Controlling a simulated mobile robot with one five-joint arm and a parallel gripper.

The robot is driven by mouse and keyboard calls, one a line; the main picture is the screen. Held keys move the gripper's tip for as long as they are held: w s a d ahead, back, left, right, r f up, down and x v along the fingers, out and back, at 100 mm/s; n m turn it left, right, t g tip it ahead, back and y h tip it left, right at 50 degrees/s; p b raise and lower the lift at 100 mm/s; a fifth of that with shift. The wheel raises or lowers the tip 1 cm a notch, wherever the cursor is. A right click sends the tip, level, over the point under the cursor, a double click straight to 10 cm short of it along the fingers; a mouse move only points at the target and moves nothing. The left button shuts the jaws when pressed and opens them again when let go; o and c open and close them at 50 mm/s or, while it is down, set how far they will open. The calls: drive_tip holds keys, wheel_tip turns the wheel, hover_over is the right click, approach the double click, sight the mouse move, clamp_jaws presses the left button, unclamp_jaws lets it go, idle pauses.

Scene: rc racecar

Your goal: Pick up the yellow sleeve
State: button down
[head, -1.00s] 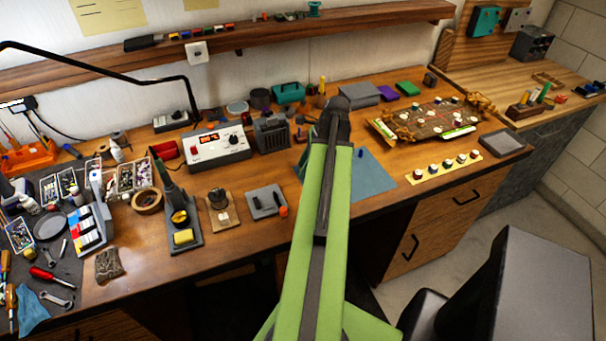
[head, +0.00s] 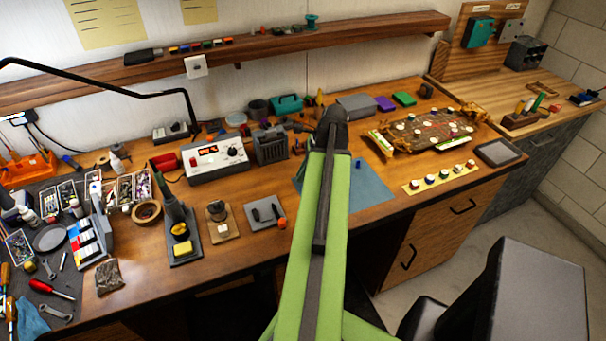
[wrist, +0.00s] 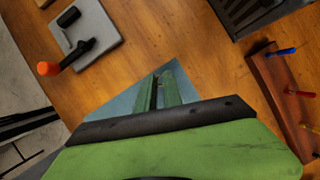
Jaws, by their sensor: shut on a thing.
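My gripper shows in the wrist view (wrist: 164,76), its two green fingers close together over the blue mat (wrist: 181,75). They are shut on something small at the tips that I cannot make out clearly. I cannot pick out the yellow sleeve with certainty in either view. In the head view my green arm reaches over the desk, and its dark wrist hides the gripper and whatever is at its tips. The blue mat (head: 372,189) shows beside the arm there.
A wooden block with small screwdrivers (wrist: 280,88) stands right of my gripper in the wrist view. A grey tray with a black tool (head: 264,213) lies left of my arm. A power supply (head: 216,159) and a dark box (head: 271,147) stand behind.

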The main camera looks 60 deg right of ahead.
wheel_tip(320, 180, up, 4)
drive_tip(key=p, duration=0.3)
drive_tip(key=s+d+r+p, duration=0.5)
drive_tip(key=s+d, duration=0.1)
drive_tip(key=s, duration=0.4)
drive_tip(key=shift+d+r, duration=0.2)
drive_tip(key=shift+r, duration=0.05)
